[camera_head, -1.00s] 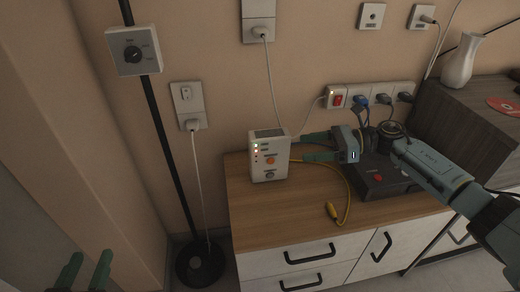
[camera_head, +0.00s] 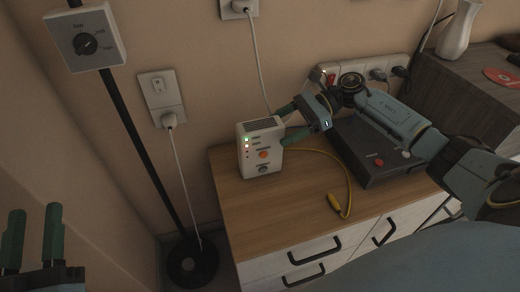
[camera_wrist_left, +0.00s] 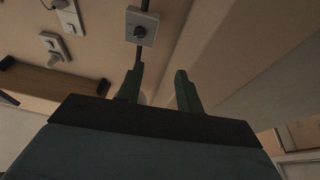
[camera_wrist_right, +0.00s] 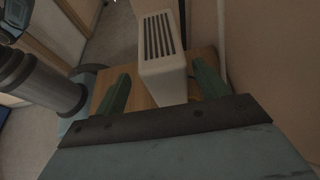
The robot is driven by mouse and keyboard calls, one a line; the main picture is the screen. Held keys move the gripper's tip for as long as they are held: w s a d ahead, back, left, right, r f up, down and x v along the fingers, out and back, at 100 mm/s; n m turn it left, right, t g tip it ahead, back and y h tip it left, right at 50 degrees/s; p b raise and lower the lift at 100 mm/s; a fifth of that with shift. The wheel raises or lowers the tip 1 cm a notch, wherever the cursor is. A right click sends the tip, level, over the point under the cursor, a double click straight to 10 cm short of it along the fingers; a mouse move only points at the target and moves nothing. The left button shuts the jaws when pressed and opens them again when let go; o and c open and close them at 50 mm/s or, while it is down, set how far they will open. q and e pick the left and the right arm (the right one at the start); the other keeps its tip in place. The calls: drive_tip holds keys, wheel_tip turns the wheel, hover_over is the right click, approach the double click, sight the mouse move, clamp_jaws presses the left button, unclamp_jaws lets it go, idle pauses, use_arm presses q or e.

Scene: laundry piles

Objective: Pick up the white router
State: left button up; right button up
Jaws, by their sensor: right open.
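The white router (camera_head: 261,150) stands upright on the wooden top of a cabinet, with lit green and red lights and an orange button on its front. My right gripper (camera_head: 284,124) is open at the router's right side, one finger toward its back and one toward its front. In the right wrist view the router (camera_wrist_right: 161,58), with its slotted top, lies between the two fingers (camera_wrist_right: 158,95). I cannot tell whether they touch it. My left gripper (camera_head: 33,238) is open and empty at the lower left, away from the cabinet; its fingers also show in the left wrist view (camera_wrist_left: 158,90).
A black box (camera_head: 372,150) with a red button sits right of the router. A yellow cable (camera_head: 347,180) lies on the cabinet top (camera_head: 290,215). A black stand (camera_head: 140,150) with a dial box (camera_head: 87,42) is at left. A white vase (camera_head: 457,32) stands at back right.

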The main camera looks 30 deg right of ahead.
sight(266, 134)
drive_tip(key=shift+w+a+f, duration=0.1)
drive_tip(key=shift+w+a, duration=0.05)
drive_tip(key=shift+a, duration=0.05)
drive_tip(key=shift+b+x, duration=0.85)
drive_tip(key=shift+x, duration=1.45)
use_arm(q)
drive_tip(key=r+t, duration=0.1)
drive_tip(key=s+r+t, duration=0.1)
drive_tip(key=r+t+h, duration=0.1)
drive_tip(key=shift+s+r, duration=0.2)
drive_tip(key=shift+s, duration=0.15)
use_arm(e)
drive_tip(key=shift+w, duration=0.2)
drive_tip(key=c, duration=1.2)
drive_tip(key=shift+c, duration=0.2)
